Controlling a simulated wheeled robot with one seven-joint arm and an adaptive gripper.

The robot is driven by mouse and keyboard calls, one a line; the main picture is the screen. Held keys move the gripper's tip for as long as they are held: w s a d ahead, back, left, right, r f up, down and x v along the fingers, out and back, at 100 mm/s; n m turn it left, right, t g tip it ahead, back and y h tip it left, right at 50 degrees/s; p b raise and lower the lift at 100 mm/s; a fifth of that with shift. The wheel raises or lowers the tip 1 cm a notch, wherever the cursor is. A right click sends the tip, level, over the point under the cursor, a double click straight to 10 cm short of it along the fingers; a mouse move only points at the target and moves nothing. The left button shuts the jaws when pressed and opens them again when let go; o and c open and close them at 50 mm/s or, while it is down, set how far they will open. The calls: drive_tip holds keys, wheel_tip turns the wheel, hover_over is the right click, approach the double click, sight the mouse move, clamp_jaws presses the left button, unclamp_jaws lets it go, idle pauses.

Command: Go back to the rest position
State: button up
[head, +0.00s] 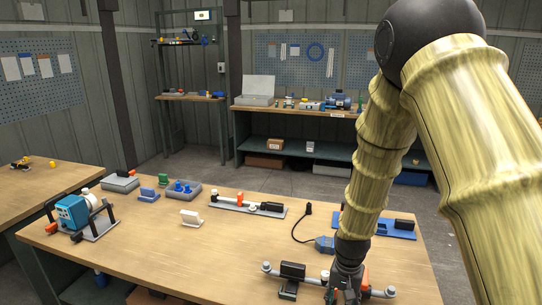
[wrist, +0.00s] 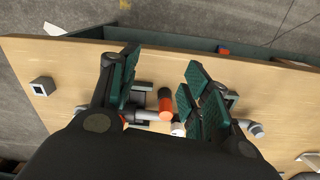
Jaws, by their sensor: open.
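My gripper (head: 345,290) is low over the front right of the wooden table (head: 130,245) in the head view. In the wrist view its two green-padded fingers (wrist: 160,95) are spread apart. Between and below them is an orange-red cylindrical part (wrist: 165,104) on a grey pipe assembly (wrist: 149,115). The fingers do not appear closed on it. In the head view the same pipe assembly (head: 268,268) lies partly hidden behind my gripper, with a black block (head: 292,270) on it.
A blue plate (head: 385,226) and a blue connector with a black cable (head: 324,244) lie close behind my arm. A second pipe assembly (head: 235,205), a white block (head: 191,218) and a teal pump (head: 72,212) stand farther left. The table's front left is clear.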

drive_tip(key=s+d+f+n, duration=0.1)
drive_tip(key=s+f, duration=0.7)
drive_tip(key=s, duration=0.3)
drive_tip(key=s+d+f+n, duration=0.1)
drive_tip(key=s+f+n, duration=0.1)
drive_tip(key=s+f, duration=0.6)
drive_tip(key=s+f+n, duration=0.1)
drive_tip(key=s+f, duration=0.7)
drive_tip(key=s, duration=0.7)
drive_tip(key=shift+d+n, duration=0.4)
